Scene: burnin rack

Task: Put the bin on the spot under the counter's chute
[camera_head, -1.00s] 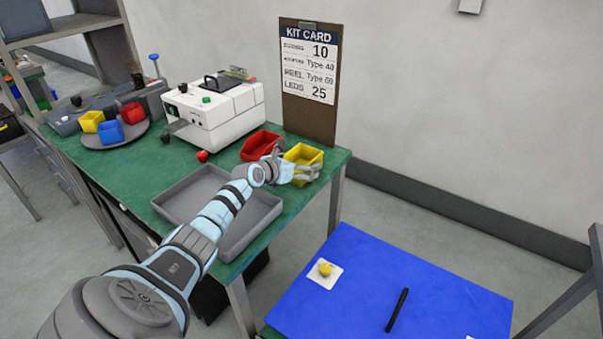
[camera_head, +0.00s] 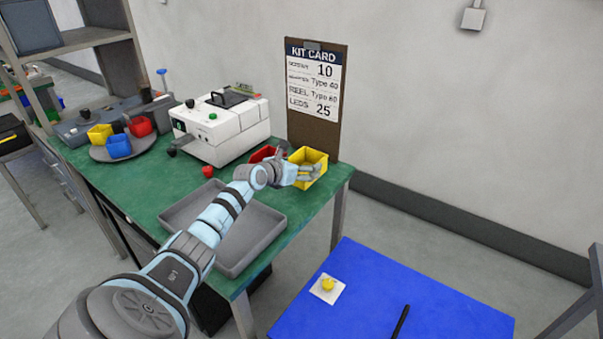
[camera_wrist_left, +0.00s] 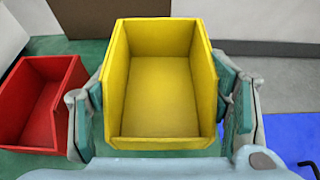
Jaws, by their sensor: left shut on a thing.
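The yellow bin (camera_head: 311,158) is in my left gripper (camera_head: 308,172) near the right end of the green bench. In the left wrist view the empty yellow bin (camera_wrist_left: 162,95) sits upright between the two shut fingers, which press on its sides. It appears slightly raised over the bench. The white counter (camera_head: 222,130) stands at the back of the bench, to the left of the bin. I cannot clearly make out its chute or the spot under it. My right gripper is in neither view.
A red bin (camera_wrist_left: 38,105) stands left of the yellow one. A grey tray (camera_head: 250,258) lies on the green bench (camera_head: 130,188). A kit card (camera_head: 316,95) stands behind the yellow bin. A round turntable (camera_head: 95,152) holds small bins. A blue mat (camera_head: 375,295) lies at lower right.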

